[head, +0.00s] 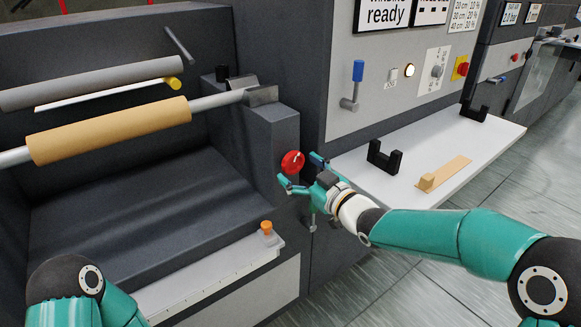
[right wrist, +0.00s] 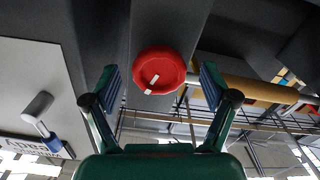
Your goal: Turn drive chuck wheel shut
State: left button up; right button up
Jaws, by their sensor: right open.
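The drive chuck wheel (head: 292,161) is a small red disc on the dark post (head: 273,135) at the end of the roll shaft. In the right wrist view the red wheel (right wrist: 159,70) has a white mark across its lower part. My right gripper (head: 303,172) is open in front of the wheel. Its fingers (right wrist: 158,88) stand one on each side of the wheel, with a gap on both sides. My left arm shows at the bottom left of the head view, but its gripper is not visible.
A tan roll (head: 110,129) on a shaft and a grey roller (head: 92,82) lie to the left. An orange knob (head: 267,228) stands below the wheel. A white shelf (head: 478,142) with black brackets (head: 384,157) is to the right, under a panel with a blue-handled lever (head: 358,72).

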jog(key=shift+x, duration=0.95)
